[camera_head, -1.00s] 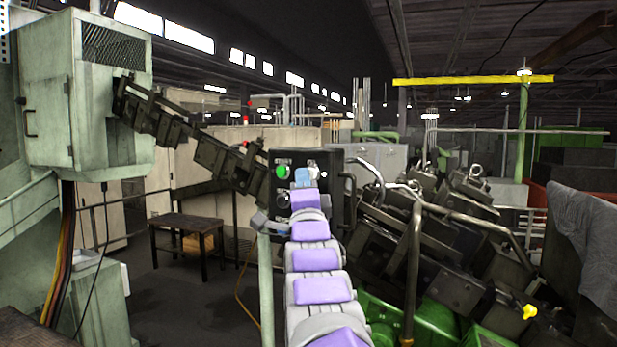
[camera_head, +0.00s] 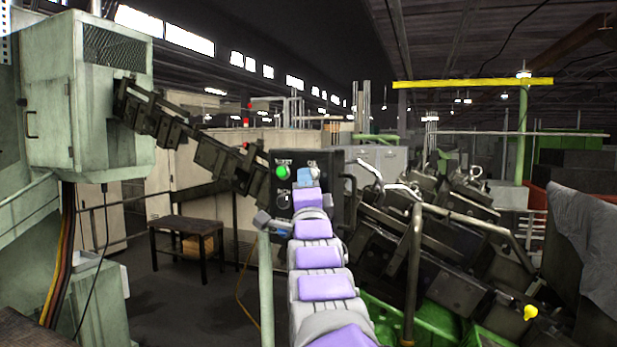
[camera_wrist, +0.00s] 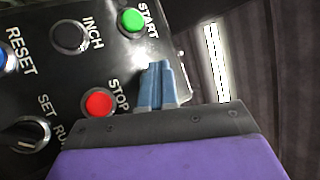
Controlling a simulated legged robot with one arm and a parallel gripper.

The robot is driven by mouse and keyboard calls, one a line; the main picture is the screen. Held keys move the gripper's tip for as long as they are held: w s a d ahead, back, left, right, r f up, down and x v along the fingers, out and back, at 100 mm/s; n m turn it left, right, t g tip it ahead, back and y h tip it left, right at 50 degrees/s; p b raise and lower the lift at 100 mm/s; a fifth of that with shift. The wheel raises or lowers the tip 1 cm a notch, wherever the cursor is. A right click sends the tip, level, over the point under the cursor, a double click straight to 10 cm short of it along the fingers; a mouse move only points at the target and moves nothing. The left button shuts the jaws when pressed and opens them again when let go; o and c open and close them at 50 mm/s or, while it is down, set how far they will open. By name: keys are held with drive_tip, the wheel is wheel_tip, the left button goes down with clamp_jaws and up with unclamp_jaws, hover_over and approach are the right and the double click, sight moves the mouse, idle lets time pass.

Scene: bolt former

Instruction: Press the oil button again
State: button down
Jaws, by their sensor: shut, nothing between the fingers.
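The black control panel (camera_head: 335,195) stands upright ahead of me. A pale button (camera_head: 314,172) at its upper right is partly covered by my gripper; its label is too small to read clearly. My gripper (camera_head: 305,176) is shut and empty, its blue fingertips in front of the panel's upper part, just left of that button. I cannot tell whether they touch the panel. In the wrist view the shut fingers (camera_wrist: 158,75) lie between the green START button (camera_wrist: 131,20) and the red STOP button (camera_wrist: 98,104). No button labelled oil shows there.
The wrist view also shows the black INCH button (camera_wrist: 68,36), the blue RESET button (camera_wrist: 3,57) and the SET/RUN switch (camera_wrist: 30,134). A bent metal handrail (camera_head: 413,260) and dark machinery stand right of the panel. A small table (camera_head: 187,225) stands behind, at left.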

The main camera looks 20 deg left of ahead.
drive_tip(key=shift+s+b, duration=0.9)
drive_tip(key=s, duration=0.1)
drive_tip(key=s+b, duration=0.1)
drive_tip(key=s, duration=0.1)
drive_tip(key=s+a+b, duration=0.1)
drive_tip(key=s, duration=0.1)
idle(0.7)
